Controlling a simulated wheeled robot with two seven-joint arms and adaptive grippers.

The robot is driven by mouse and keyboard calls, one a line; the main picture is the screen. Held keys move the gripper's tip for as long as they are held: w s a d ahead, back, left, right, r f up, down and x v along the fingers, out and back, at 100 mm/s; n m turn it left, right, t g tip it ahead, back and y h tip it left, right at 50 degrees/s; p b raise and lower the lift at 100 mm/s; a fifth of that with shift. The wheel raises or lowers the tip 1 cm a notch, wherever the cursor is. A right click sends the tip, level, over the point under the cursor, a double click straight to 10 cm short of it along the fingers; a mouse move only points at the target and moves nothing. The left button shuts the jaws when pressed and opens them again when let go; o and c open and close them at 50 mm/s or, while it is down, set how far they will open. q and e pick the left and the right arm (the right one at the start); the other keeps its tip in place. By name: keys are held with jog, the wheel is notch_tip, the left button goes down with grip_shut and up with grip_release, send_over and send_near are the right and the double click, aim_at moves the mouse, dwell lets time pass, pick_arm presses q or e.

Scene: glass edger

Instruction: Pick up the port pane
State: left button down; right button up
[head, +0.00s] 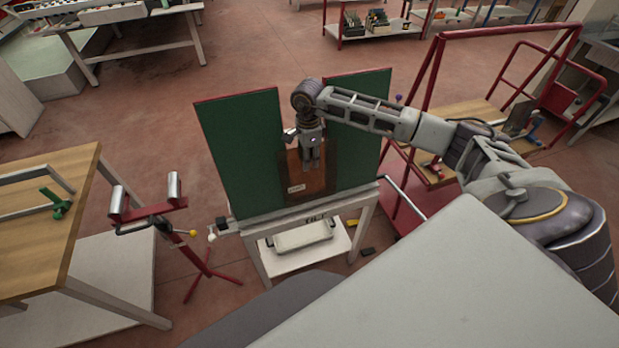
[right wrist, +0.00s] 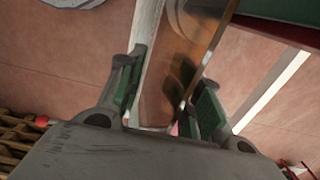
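The port pane appears to be the brown-amber, see-through pane (head: 318,181) with a small pale label, upright between two green panels of the white stand in the head view. My right gripper (head: 311,166) reaches down over its upper part. In the right wrist view the pane (right wrist: 166,88) stands between the two green-padded fingers of my right gripper (right wrist: 168,105). The fingers are spread, with a visible gap to the pane on at least one side. The pane's lower part is hidden in the wrist view. My left gripper is not in view.
Green panels (head: 240,150) rise on both sides of the pane. A wooden-topped table (head: 40,235) and a red roller stand (head: 150,212) are at the left. A red-framed cart (head: 433,80) stands at the right. The floor behind the stand is clear.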

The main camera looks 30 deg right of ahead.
jog(key=shift+f, duration=0.35)
grip_shut()
dwell(0.3)
jog(key=shift+r, duration=0.15)
